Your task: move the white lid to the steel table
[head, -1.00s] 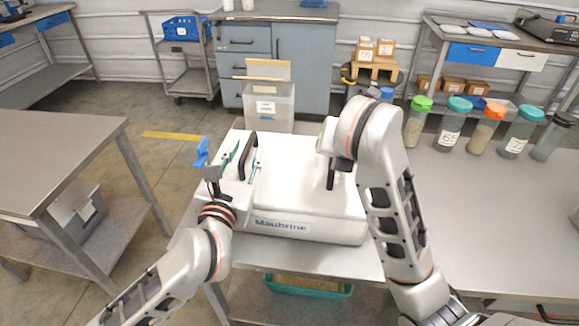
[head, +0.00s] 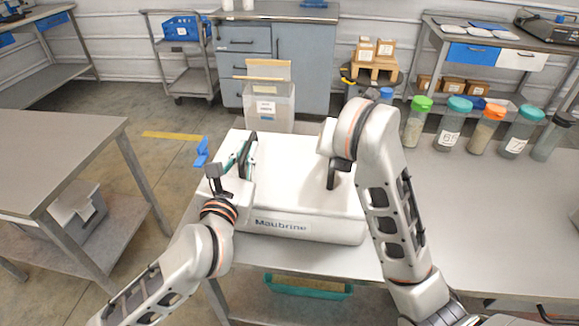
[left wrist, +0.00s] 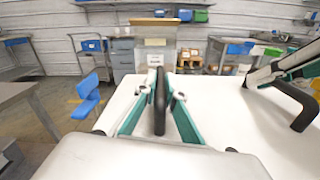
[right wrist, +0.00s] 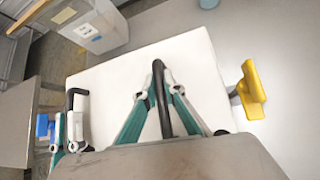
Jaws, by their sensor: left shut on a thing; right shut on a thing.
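The broad white lid (head: 290,180) lies level on top of the machine marked "Maubrine" (head: 300,230). It has two black upright handles. My left gripper (head: 247,158) is shut on the left handle (left wrist: 159,108), with a teal finger on each side in the left wrist view. My right gripper (right wrist: 158,92) is shut on the right handle (right wrist: 163,110); in the head view its fingers are mostly hidden by my right arm. A grey steel table (head: 60,150) stands apart at the left with a bare top.
Several lidded jars (head: 453,125) stand right of the machine on its bench (head: 480,200). A clear bin (head: 268,105) is behind the machine. A blue lever (head: 201,152) and a yellow knob (right wrist: 251,90) stick out beside the lid. Floor separates the left table from the bench.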

